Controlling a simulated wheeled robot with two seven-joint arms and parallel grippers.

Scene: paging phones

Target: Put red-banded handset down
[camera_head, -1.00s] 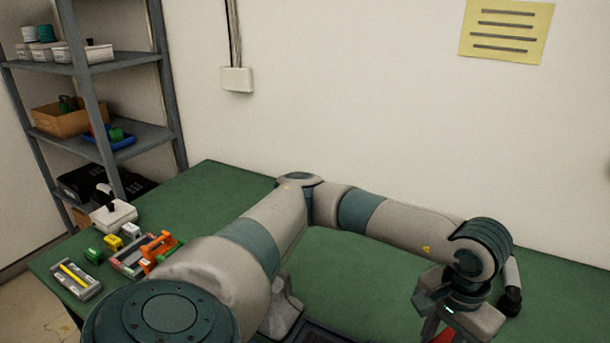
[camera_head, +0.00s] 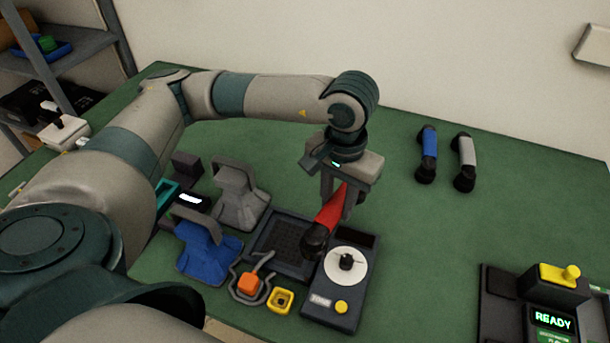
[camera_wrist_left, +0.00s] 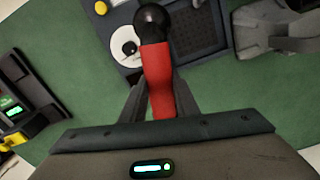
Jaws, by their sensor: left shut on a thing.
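The red-banded handset (camera_head: 329,212) has a red grip and black rounded ends. My left gripper (camera_head: 341,200) is shut on its red middle, above the dark dial unit with a white disc (camera_head: 346,265). In the left wrist view the handset (camera_wrist_left: 157,75) lies between the fingers of the left gripper (camera_wrist_left: 158,100), with one black end pointing toward the dial unit (camera_wrist_left: 124,42). The handset's other end is hidden by the gripper. I cannot tell the gap beneath it. My right gripper is not in view.
Blue (camera_head: 429,155) and grey (camera_head: 465,163) handsets lie on the green table at back right. A grey cradle (camera_head: 238,195) and blue cradle (camera_head: 208,250) stand left of the dial unit. A READY console (camera_head: 553,320) is at front right. The table between is clear.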

